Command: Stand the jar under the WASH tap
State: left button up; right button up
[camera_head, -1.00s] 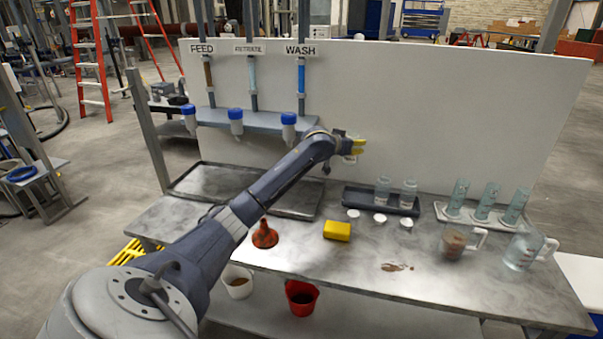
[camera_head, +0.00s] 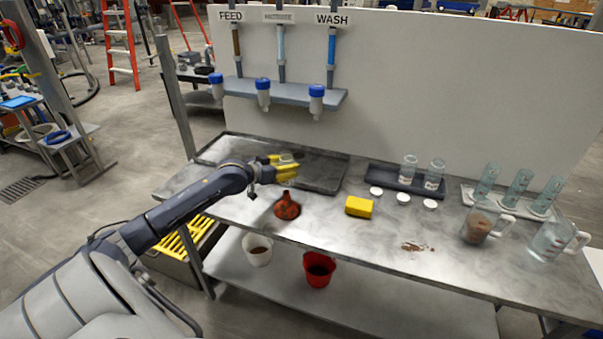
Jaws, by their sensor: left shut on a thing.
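The WASH tap (camera_head: 316,102) is the right one of three blue-capped taps on a shelf, below the WASH sign (camera_head: 332,18). My left gripper (camera_head: 285,169), with yellow fingertips, is shut on a clear glass jar (camera_head: 287,157). The jar looks roughly upright, and the fingers hide part of it. In the picture, the jar is below and a little left of the WASH tap, in front of the grey tray's (camera_head: 322,184) far part. I cannot tell whether it touches the tray. My right gripper is not in view.
A dark tray (camera_head: 385,179) with two more jars, three white lids, cylinders and two jugs (camera_head: 478,226) stand to the right. Buckets sit on the lower shelf.

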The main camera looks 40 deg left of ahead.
pick_arm(q)
jog(key=shift+s+a+f, duration=0.1)
jog(key=shift+s+a, duration=0.05)
jog(key=shift+s, duration=0.3)
jog(key=shift+s+a+f, duration=0.1)
jog(key=shift+s+a, duration=0.05)
jog(key=shift+s, duration=0.25)
jog(key=shift+w+r+x, duration=0.15)
jog(key=shift+r+x, duration=0.25)
jog(key=shift+x, duration=2.55)
jog(key=shift+w+r+x, duration=0.15)
jog(key=shift+r+x, duration=0.25)
jog(key=shift+x, duration=2.55)
jog(key=shift+w+r+x, duration=0.1)
jog(key=shift+r+x, duration=0.25)
jog(key=shift+x, duration=2.6)
jog(key=o, duration=1.1)
jog(key=v, duration=1.2)
